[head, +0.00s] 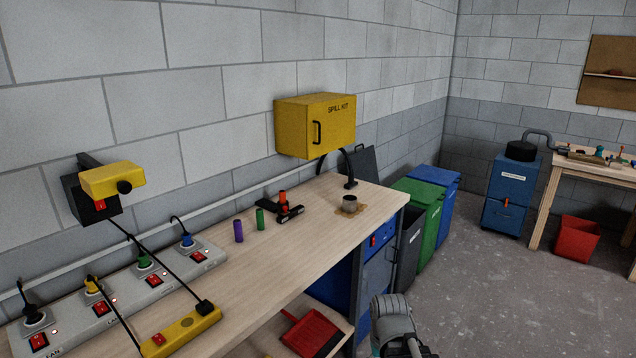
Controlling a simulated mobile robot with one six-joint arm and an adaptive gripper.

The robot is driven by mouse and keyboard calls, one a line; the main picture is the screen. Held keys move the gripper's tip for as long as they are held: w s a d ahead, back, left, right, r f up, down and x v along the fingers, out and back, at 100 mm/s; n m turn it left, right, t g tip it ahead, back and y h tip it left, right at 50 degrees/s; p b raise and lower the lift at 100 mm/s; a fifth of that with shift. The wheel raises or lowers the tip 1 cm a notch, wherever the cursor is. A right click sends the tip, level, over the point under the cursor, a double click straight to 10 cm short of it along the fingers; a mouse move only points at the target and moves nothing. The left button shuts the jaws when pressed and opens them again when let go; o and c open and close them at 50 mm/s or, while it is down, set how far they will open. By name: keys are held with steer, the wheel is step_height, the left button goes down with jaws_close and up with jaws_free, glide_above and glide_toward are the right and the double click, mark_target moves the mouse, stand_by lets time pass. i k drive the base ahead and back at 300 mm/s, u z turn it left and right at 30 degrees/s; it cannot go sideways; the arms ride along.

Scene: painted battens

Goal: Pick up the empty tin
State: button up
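A small grey, open-topped tin (350,203) stands upright near the far right end of the wooden workbench (290,240). Its inside looks dark, and I cannot make out whether anything is in it. It stands on a brown stain or patch (341,212) on the bench top. Part of my grey arm shows at the bottom edge, in front of the bench and well apart from the tin. My gripper's fingers do not show.
A black and orange tool (290,212) and green (260,219) and purple (238,231) cylinders stand left of the tin. A black bent stand (350,183) rises behind it. A yellow cabinet (316,125) hangs above. Power strips (130,290) fill the near left.

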mark_target(350, 204)
steer(key=u, duration=0.1)
steer(key=i, duration=0.15)
steer(key=z, duration=1.4)
steer(key=i, duration=2.9)
